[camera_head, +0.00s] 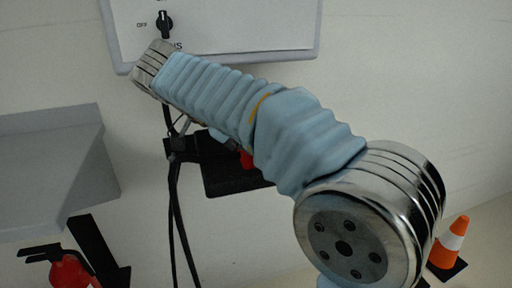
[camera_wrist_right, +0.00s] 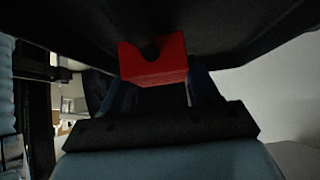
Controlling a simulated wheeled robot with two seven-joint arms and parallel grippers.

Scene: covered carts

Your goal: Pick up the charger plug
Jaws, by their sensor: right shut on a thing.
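A red block with a dark notch, which I take to be the charger plug (camera_wrist_right: 153,66), sits between the fingertips of my right gripper (camera_wrist_right: 160,82) in the right wrist view. The fingers are closed on its sides. In the head view only a small red patch of it (camera_head: 246,159) shows, beside a black bracket under my blue-sleeved right arm. My right gripper is mostly hidden behind that arm. Whether the plug is still touching the bracket cannot be told. My left gripper is not in view.
The black bracket (camera_head: 225,182) is on the wall below a white panel (camera_head: 230,22) with a rotary switch (camera_head: 164,24). Black cables (camera_head: 174,215) hang beside it. A grey shelf (camera_head: 50,165) and a fire extinguisher (camera_head: 68,272) are left; a traffic cone (camera_head: 452,243) is right.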

